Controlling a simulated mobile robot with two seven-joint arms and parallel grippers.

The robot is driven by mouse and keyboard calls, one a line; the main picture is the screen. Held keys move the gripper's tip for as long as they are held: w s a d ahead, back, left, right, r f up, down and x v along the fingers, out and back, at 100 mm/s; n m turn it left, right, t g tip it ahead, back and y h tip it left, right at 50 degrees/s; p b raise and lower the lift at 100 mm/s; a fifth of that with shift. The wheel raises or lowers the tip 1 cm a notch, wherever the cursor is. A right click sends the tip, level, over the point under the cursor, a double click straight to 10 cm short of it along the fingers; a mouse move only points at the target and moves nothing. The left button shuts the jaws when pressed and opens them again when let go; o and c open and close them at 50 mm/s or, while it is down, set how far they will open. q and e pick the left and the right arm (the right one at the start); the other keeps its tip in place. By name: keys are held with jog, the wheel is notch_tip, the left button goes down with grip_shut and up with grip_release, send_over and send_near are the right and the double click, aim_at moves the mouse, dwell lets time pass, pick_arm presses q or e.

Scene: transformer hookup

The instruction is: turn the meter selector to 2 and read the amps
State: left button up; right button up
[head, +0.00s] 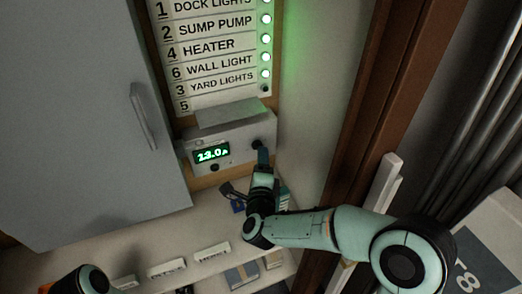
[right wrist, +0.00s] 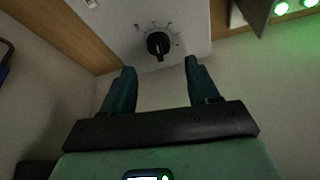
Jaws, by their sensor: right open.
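The grey meter box (head: 232,146) is on the wall, with a lit green display (head: 211,153) reading 13.0 A. Its black selector knob (right wrist: 159,44) shows in the right wrist view with tick marks around it; the numbers are too small to read, so I cannot tell its setting. My right gripper (head: 262,158) is just in front of the box's right side, largely hiding the knob in the head view. In the right wrist view my right gripper (right wrist: 161,68) is open and empty, its fingertips apart on either side below the knob. My left gripper is out of view.
A label panel (head: 218,50) above the meter lists dock lights, sump pump, heater, wall light and yard lights, beside several lit green lamps. A grey cabinet door (head: 85,110) stands left. A shelf with labels (head: 165,268) lies below. A brown wooden post (head: 355,100) rises right.

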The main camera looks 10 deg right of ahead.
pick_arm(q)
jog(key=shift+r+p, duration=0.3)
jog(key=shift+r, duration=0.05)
pick_arm(e)
jog(key=shift+x, duration=2.35)
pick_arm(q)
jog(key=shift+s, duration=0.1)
pick_arm(e)
jog(key=c, duration=1)
jog(key=shift+c, duration=0.2)
pick_arm(q)
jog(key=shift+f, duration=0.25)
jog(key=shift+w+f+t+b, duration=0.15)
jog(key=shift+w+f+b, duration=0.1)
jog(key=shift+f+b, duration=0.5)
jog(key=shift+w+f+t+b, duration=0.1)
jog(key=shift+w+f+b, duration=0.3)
jog(key=shift+b, duration=0.6)
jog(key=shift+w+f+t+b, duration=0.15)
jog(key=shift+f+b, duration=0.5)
jog(key=shift+b, duration=0.2)
pick_arm(e)
jog(key=shift+r+m+g+y, duration=0.1)
jog(key=shift+m+g+y, duration=0.4)
jog(key=shift+m, duration=0.95)
jog(key=shift+m+g+y, duration=0.5)
jog(key=shift+m, duration=0.95)
